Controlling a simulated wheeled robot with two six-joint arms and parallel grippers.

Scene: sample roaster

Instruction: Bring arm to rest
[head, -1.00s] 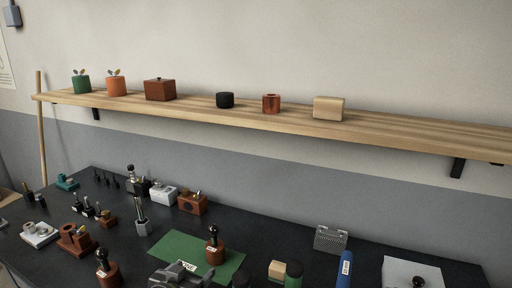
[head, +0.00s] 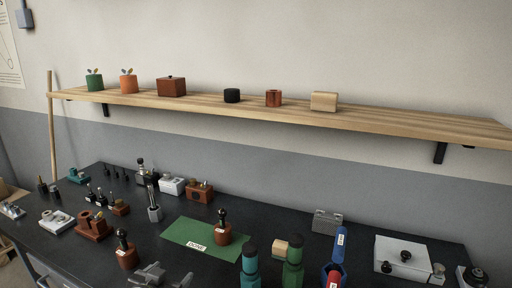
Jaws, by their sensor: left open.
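My left gripper (head: 166,278) shows at the bottom edge of the head view as grey metal jaw parts. Its jaws are apart, with nothing seen between them. It is in front of the green mat (head: 185,232), to the right of a brown round-bodied tool with a black knob (head: 126,252). Most of the left arm is cut off by the bottom edge. My right gripper is not in the picture.
The dark bench (head: 300,222) holds a brown knobbed tool (head: 222,230) on the mat, two green bottles (head: 250,264) (head: 292,262), a blue-handled item (head: 337,250) and a white board (head: 405,252). A wooden shelf (head: 400,118) runs above. Small tools crowd the left.

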